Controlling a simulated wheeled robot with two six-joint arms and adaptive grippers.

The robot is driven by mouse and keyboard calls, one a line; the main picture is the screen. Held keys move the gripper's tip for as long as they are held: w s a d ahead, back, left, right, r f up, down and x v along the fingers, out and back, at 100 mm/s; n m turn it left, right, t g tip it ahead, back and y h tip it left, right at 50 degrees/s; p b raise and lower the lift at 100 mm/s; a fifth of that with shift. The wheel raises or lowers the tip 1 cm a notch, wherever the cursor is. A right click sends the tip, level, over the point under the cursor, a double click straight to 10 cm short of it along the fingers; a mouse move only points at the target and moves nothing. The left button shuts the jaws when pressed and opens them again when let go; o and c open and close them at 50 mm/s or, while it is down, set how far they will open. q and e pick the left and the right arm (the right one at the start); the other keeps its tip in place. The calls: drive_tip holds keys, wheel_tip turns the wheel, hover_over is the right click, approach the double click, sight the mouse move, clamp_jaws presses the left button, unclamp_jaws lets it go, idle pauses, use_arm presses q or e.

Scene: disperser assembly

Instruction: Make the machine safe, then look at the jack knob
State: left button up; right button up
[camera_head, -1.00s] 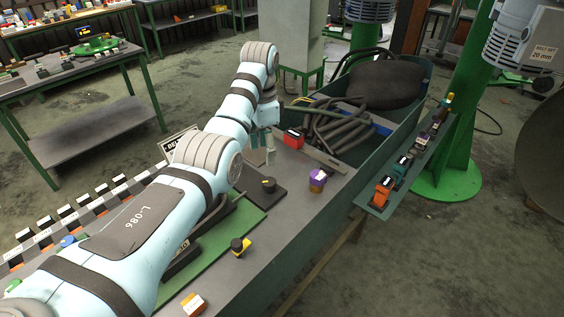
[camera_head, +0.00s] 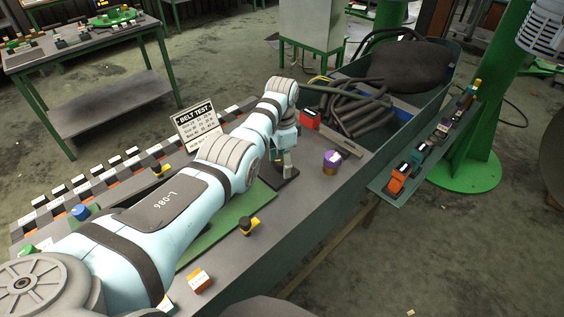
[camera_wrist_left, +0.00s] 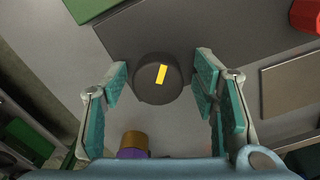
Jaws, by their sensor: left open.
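A round black knob (camera_wrist_left: 149,88) with a yellow mark sits on a dark plate (camera_wrist_left: 205,30) in the left wrist view. I take it to be the jack knob. My left gripper (camera_wrist_left: 161,72) is open, with its teal-padded fingers on either side of the knob. I cannot tell whether they touch it. In the head view my left gripper (camera_head: 287,170) points down at the dark plate (camera_head: 284,184) and hides the knob. My right gripper is not in view.
A purple-topped cylinder (camera_head: 331,163) stands right of my left gripper. A black-and-yellow piece (camera_head: 249,225) and an orange-white block (camera_head: 199,281) stand nearer. A red box (camera_head: 309,119) and dark hoses (camera_head: 355,107) lie beyond. A Belt Test sign (camera_head: 196,121) stands left.

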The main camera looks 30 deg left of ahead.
use_arm(q)
drive_tip(key=shift+s+r, duration=0.2)
drive_tip(key=shift+s, duration=0.05)
drive_tip(key=shift+c, duration=0.9)
drive_tip(key=c, duration=1)
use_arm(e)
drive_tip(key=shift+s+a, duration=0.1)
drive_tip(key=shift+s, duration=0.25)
